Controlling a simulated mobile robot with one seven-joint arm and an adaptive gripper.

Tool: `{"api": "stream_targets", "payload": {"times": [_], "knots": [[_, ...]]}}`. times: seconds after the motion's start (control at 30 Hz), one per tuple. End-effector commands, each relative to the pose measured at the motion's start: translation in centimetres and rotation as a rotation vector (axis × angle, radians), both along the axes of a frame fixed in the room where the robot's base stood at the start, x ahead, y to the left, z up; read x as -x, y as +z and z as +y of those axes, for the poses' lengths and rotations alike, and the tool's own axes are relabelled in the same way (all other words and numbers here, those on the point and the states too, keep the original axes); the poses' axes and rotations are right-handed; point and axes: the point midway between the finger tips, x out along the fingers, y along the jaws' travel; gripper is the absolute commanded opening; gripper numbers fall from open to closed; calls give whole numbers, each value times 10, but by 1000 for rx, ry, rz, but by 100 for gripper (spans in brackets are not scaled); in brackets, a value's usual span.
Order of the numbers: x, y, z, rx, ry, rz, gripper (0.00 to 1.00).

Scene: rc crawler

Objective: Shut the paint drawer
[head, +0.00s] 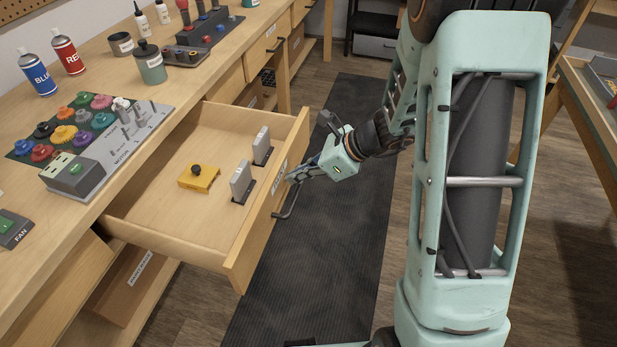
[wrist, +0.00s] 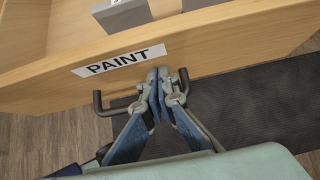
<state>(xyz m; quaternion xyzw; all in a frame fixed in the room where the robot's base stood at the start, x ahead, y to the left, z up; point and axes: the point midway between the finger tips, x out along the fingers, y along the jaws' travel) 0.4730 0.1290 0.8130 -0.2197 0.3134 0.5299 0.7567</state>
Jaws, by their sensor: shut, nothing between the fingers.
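The paint drawer (head: 247,257) is pulled well out from the wooden workbench in the head view. Its front carries a white PAINT label, readable in the wrist view (wrist: 122,61). A dark bar handle (head: 287,207) is on the drawer front; both its ends show in the wrist view (wrist: 99,104). My gripper (head: 292,178) is shut and empty, its fingertips (wrist: 157,76) at the drawer front just below the label, between the handle's ends. The fingers hide the middle of the handle. I cannot tell whether the tips touch the wood.
Inside the drawer are a yellow block (head: 199,179) and two grey upright pieces (head: 241,181). A dark mat (head: 345,150) covers clear floor before the drawer.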

Motion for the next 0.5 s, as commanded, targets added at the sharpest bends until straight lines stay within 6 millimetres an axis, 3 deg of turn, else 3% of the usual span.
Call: {"api": "stream_targets", "payload": {"times": [0.5], "knots": [[-47,1,135,-3,5,0,0]]}}
